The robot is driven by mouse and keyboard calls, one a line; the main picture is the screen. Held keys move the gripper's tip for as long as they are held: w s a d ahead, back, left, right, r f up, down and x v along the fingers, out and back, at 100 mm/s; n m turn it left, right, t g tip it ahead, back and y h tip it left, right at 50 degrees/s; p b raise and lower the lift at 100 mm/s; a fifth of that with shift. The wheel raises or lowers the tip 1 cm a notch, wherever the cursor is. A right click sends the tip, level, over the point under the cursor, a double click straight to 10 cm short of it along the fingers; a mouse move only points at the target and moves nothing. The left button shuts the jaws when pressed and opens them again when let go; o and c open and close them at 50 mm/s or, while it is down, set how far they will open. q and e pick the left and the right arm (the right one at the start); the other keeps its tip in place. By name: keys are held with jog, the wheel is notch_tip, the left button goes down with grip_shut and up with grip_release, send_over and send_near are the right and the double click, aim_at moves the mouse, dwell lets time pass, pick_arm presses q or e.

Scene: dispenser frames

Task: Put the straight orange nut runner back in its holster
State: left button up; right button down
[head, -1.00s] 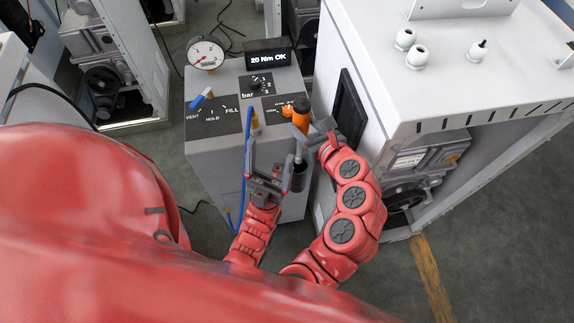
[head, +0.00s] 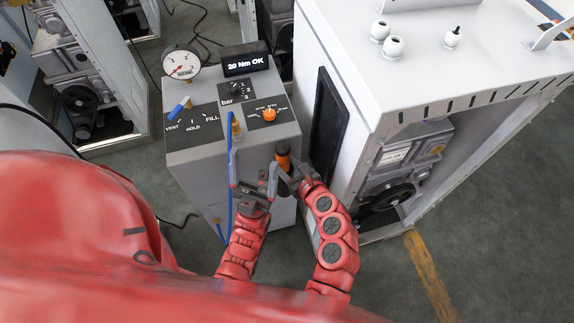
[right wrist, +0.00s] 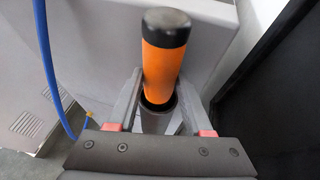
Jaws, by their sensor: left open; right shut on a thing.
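The nut runner (head: 283,157), an orange cylinder with a black cap, stands about upright at the front right of the grey cabinet. In the right wrist view it (right wrist: 163,65) goes down into the dark-rimmed mouth of a grey tube, the holster (right wrist: 155,122). In the head view the holster (head: 284,187) is mostly hidden by my grippers. My right gripper (right wrist: 157,90) is shut on the nut runner, with a finger on each side close to the holster's rim. My left gripper (head: 254,184) is open and empty, just left of the holster, fingers pointing up.
The grey cabinet (head: 190,140) carries a gauge (head: 182,62), a display (head: 245,60) reading "20 Nm OK", knobs and a blue lever. A blue hose (head: 231,160) runs down its front near my left gripper. A white machine housing (head: 355,70) stands close on the right.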

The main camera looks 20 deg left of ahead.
jog(key=shift+w+f, duration=0.1)
jog(key=shift+f, duration=0.2)
jog(key=shift+c, duration=1.6)
grip_release()
jog(key=v, duration=1.2)
jog(key=shift+b, duration=0.3)
